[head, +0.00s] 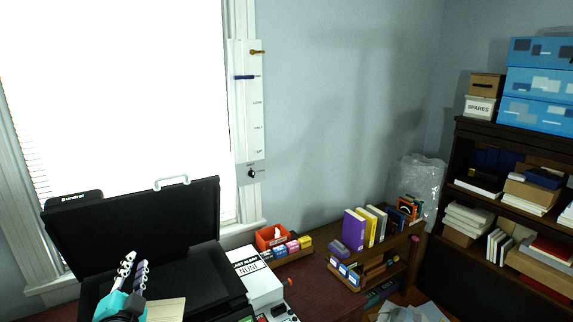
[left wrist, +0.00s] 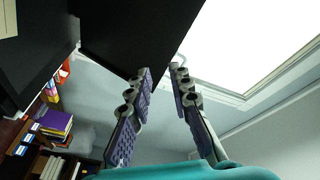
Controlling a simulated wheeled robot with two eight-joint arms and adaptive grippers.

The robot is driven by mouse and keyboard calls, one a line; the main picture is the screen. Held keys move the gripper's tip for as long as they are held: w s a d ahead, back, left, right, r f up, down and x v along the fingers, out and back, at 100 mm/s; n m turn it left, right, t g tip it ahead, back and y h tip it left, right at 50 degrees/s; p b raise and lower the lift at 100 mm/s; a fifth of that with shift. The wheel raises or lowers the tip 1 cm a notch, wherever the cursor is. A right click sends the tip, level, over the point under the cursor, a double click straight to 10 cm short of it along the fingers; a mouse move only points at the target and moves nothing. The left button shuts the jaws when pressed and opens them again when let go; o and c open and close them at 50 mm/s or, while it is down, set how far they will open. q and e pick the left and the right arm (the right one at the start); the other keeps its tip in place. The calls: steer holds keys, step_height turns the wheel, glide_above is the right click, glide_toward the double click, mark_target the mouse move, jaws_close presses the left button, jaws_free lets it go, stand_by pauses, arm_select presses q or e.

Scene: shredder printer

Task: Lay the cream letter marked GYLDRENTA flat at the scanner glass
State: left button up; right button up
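The scanner's black lid (head: 140,228) stands open in the head view, in front of the window. A cream sheet (head: 168,309) lies at the dark scanner bed (head: 205,275), at the lower edge of the head view; no marking on it is readable and part of it is cut off. A cream patch (left wrist: 8,20) also shows at the left wrist view's top left corner. My left gripper (head: 138,262) is above the bed, left of the sheet and apart from it. Its fingers (left wrist: 162,72) are spread with nothing between them. My right gripper is not seen.
A small book rack (head: 360,270) and a dark shelf unit (head: 500,215) are at the right.

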arm_select(q)
steer(key=s+d+f+n+g+h+b, duration=0.1)
steer(key=s+d+f+n+g, duration=0.1)
steer(key=s+d+f, duration=0.3)
steer(key=s+d+f+n+g+h+b, duration=0.2)
steer(key=s+d+f+g, duration=0.3)
steer(key=f, duration=0.7)
steer(key=s+d+f+n+g+h+b, duration=0.1)
steer(key=s+d+f+n+g, duration=0.3)
steer(key=s+d+f, duration=0.3)
steer(key=shift+f+h+b, duration=0.4)
steer(key=shift+f, duration=0.25)
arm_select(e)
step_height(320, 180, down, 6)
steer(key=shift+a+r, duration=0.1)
